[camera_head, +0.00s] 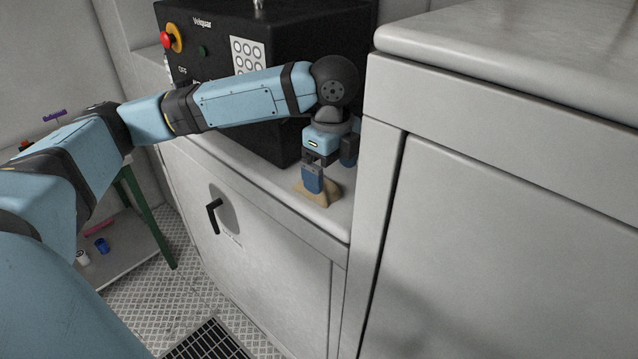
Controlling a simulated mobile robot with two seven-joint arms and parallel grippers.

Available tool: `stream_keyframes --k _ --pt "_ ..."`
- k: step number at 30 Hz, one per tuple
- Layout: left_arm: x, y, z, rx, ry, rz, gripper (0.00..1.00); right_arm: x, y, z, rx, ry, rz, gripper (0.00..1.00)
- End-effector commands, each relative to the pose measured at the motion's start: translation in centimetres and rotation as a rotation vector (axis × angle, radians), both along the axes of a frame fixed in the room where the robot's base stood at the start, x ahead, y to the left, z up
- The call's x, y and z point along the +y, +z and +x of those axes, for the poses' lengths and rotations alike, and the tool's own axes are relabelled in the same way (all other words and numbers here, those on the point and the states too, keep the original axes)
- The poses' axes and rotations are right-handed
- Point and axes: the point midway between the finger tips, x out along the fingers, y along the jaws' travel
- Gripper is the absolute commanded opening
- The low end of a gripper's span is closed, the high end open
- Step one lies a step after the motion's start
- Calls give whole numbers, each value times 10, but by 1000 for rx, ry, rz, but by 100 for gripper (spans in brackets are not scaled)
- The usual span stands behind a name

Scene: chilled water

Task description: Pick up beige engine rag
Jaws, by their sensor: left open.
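The beige engine rag (323,198) lies crumpled on the narrow light grey counter (270,183), close to the tall cabinet on the right. My left arm reaches across from the left, and my left gripper (329,180) points down over the rag. The gripper is open. One blue finger is in front of the rag and hides part of it; the other finger is behind, to the right. I cannot tell whether the fingers touch the rag. My right gripper is not in view.
A black machine (225,60) with a red emergency button (173,38) stands behind my arm. A tall grey cabinet (480,200) closes off the right side. A green-legged table (140,262) with small items stands at left. A floor grate (208,342) lies below.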

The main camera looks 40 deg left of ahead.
Motion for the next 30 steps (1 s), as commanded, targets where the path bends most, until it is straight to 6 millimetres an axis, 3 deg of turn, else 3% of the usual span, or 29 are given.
stream_keyframes --k 4,9,18,25,30 --pt "4 -19 2 4 2 0 93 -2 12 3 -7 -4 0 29" --pt "4 -42 2 3 1 0 93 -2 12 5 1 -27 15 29" --pt "4 -48 2 1 1 0 93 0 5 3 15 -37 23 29" --pt "4 -48 2 1 1 0 40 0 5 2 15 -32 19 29" --pt "4 -48 2 1 1 0 39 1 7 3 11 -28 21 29"
